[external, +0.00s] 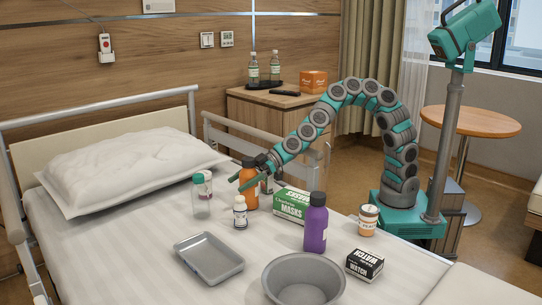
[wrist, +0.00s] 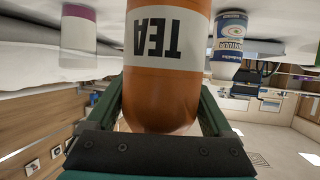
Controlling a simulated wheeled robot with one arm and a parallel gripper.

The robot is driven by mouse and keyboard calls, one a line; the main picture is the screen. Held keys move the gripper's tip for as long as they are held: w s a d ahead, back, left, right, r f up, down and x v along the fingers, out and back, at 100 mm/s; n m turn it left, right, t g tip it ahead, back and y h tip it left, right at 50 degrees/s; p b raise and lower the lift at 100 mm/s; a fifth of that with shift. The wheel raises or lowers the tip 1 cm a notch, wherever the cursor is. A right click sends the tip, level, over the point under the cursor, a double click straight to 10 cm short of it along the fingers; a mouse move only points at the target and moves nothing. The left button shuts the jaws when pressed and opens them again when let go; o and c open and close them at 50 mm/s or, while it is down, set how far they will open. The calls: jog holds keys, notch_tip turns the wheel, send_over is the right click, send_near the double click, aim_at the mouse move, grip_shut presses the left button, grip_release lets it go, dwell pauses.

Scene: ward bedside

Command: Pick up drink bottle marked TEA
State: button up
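The orange drink bottle (external: 250,198) stands upright on the bed, partly hidden by my gripper. In the wrist view, which looks upside down, the bottle (wrist: 165,95) fills the middle, with a white label reading TEA. My gripper (external: 240,182) is at its upper part, with green fingers spread. In the wrist view the fingers (wrist: 163,105) flank the bottle on both sides. Contact is hard to judge; I see no clear squeeze, and the bottle appears to rest on the bed.
A purple bottle (external: 314,225), jar (external: 368,220), watch box (external: 365,264), tray (external: 236,271) and basin (external: 338,284) stand nearer the camera.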

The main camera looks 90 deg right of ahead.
jog(key=c, duration=1.3)
